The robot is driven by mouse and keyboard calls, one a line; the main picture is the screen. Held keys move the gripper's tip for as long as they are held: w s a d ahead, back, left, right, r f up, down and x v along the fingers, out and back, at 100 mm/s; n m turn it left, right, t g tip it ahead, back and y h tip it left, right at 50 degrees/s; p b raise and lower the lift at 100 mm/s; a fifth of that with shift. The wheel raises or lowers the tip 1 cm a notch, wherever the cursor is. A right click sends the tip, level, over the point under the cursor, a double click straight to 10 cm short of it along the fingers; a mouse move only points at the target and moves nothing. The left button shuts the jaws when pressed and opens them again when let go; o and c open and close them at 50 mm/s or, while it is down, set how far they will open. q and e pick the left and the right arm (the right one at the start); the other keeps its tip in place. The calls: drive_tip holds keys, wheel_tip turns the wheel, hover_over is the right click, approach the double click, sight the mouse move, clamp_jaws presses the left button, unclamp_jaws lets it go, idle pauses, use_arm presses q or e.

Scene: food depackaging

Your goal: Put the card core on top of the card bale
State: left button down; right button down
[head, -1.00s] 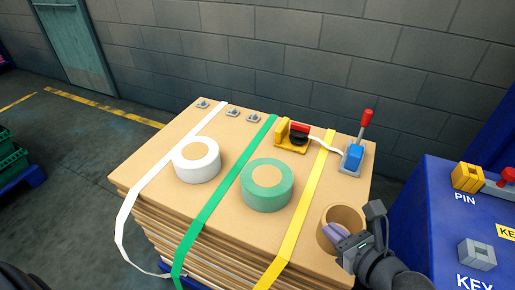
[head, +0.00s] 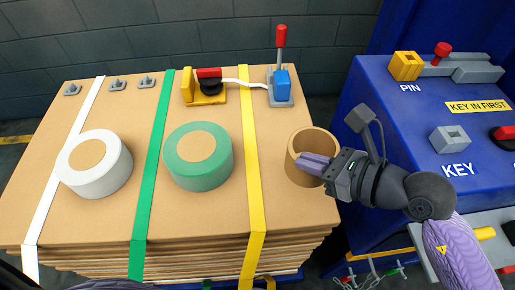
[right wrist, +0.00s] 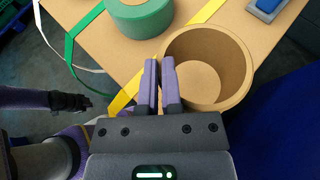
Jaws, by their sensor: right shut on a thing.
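The card core (head: 304,178) is a short, hollow brown ring at the right front part of the card bale's top (head: 205,225). It looks upright and on or just above the card; I cannot tell if its underside touches. My right gripper (head: 318,166) comes from the right and is shut on the core's wall. In the right wrist view its purple fingers (right wrist: 161,85) cover part of the rim of the core (right wrist: 238,75). My left gripper (right wrist: 70,102) shows small at the left of the right wrist view; its jaw opening is unclear.
White (head: 96,168) and green (head: 198,158) strap rolls sit on the bale, with white, green and yellow straps across it. A yellow-red tool (head: 205,88) and a red-handled lever (head: 281,80) stand at the back. A blue cabinet (head: 420,150) is close on the right.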

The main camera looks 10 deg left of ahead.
wheel_tip(320, 180, down, 9)
drive_tip(key=b, duration=0.3)
drive_tip(key=shift+f, duration=0.3)
drive_tip(key=shift+r, duration=0.15)
drive_tip(key=c, duration=0.8)
unclamp_jaws()
drive_tip(key=v, duration=1.2)
